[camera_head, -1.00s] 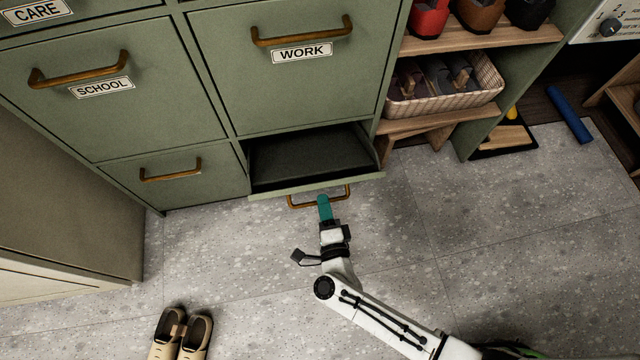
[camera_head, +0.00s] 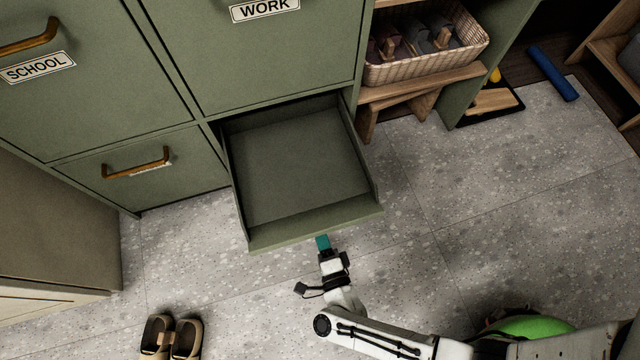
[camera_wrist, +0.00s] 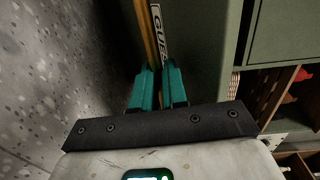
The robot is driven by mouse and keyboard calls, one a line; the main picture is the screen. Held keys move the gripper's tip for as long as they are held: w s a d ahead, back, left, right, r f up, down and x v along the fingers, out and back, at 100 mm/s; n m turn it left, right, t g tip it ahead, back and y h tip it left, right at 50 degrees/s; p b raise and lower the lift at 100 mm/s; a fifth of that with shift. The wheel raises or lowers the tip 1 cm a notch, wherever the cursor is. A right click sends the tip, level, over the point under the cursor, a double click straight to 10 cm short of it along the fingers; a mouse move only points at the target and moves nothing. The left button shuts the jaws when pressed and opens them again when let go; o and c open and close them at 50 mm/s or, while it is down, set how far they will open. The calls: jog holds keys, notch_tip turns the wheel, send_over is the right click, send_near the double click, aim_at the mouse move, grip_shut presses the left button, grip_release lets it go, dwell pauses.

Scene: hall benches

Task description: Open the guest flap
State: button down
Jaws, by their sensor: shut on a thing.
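The guest flap (camera_head: 312,230) is the green front at the bottom of the cabinet, right of another low flap. It stands out from the cabinet, with an empty green tray space (camera_head: 290,165) showing behind it. In the wrist view its label (camera_wrist: 157,28) reads "GUES", the rest hidden. Its wooden bar handle (camera_wrist: 147,40) runs down between the teal fingers. My gripper (camera_wrist: 160,80) is shut on this handle. In the head view my gripper (camera_head: 322,243) is at the flap's front, and the handle is hidden below the edge.
The school flap (camera_head: 60,75) and work flap (camera_head: 250,60) above are shut. A wooden shelf with a wicker basket (camera_head: 425,60) stands to the right. Beige shoes (camera_head: 172,335) lie on the floor at lower left.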

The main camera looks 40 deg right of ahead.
jog(key=shift+d+f, duration=0.2)
jog(key=shift+f, duration=0.35)
jog(key=c, duration=1.2)
grip_release()
jog(key=shift+w, duration=0.1)
jog(key=shift+o, duration=0.2)
jog(key=shift+r, duration=0.1)
jog(key=p+v, duration=0.1)
jog(key=v, duration=0.9)
jog(key=shift+s+a+r+p, duration=0.15)
jog(key=shift+s+p, duration=0.15)
jog(key=shift+s, duration=0.1)
